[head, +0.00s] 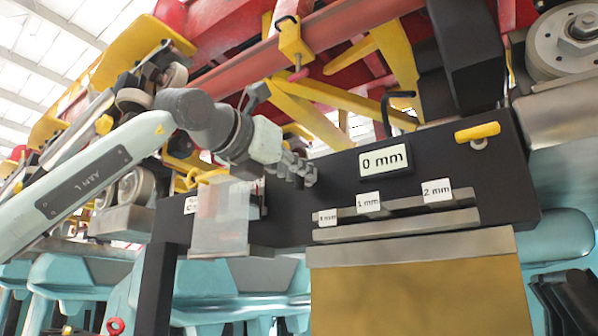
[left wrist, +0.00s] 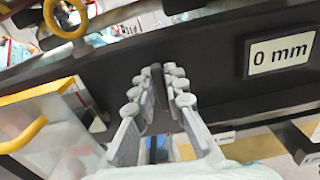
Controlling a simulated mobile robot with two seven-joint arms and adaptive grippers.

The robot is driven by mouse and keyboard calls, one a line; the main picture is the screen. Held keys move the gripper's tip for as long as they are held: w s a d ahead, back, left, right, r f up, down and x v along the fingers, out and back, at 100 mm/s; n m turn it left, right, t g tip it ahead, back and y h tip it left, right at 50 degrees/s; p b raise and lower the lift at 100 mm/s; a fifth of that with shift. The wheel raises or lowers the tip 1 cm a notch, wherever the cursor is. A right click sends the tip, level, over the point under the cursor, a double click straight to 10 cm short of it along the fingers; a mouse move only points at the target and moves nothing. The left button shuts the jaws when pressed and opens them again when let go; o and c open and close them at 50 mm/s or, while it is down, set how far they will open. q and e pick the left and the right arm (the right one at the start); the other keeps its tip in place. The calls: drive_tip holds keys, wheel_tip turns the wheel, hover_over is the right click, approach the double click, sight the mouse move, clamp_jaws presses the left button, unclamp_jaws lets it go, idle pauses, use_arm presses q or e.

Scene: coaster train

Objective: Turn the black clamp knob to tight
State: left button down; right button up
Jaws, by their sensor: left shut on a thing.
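The black clamp knob (left wrist: 159,88) shows in the left wrist view as a narrow dark piece between my left fingers, against the dark panel (left wrist: 205,60). My left gripper (left wrist: 162,92) is shut on it, with a finger on each side. In the head view my left gripper (head: 305,174) reaches the front of the dark panel (head: 505,165), left of the "0 mm" display (head: 386,160); the fingers and the dark background hide the knob there. The display also shows in the left wrist view (left wrist: 281,52). My right gripper is in neither view.
A yellow handle (head: 477,132) sticks out at the panel's right. Blocks marked "1 mm" (head: 369,201) and "2 mm" (head: 437,191) stand on a ledge below the display. A clear box (head: 220,220) hangs left of my gripper. Red and yellow coaster parts crowd above.

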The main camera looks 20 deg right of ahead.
use_arm(q)
drive_tip(key=m, duration=0.2)
drive_tip(key=shift+m, duration=0.4)
drive_tip(key=m, duration=0.2)
drive_tip(key=shift+m+p, duration=0.3)
drive_tip(key=m, duration=0.2)
drive_tip(key=shift+s+m, duration=0.1)
drive_tip(key=shift+m, duration=0.3)
drive_tip(key=m+p, duration=0.1)
drive_tip(key=m, duration=0.2)
drive_tip(key=shift+d+m, duration=0.1)
drive_tip(key=shift+m, duration=0.2)
drive_tip(key=m, duration=0.2)
drive_tip(key=shift+f+m, duration=0.1)
drive_tip(key=shift+m, duration=0.2)
drive_tip(key=shift+f+m+p, duration=0.1)
drive_tip(key=shift+m+p, duration=0.4)
drive_tip(key=shift+m, duration=1)
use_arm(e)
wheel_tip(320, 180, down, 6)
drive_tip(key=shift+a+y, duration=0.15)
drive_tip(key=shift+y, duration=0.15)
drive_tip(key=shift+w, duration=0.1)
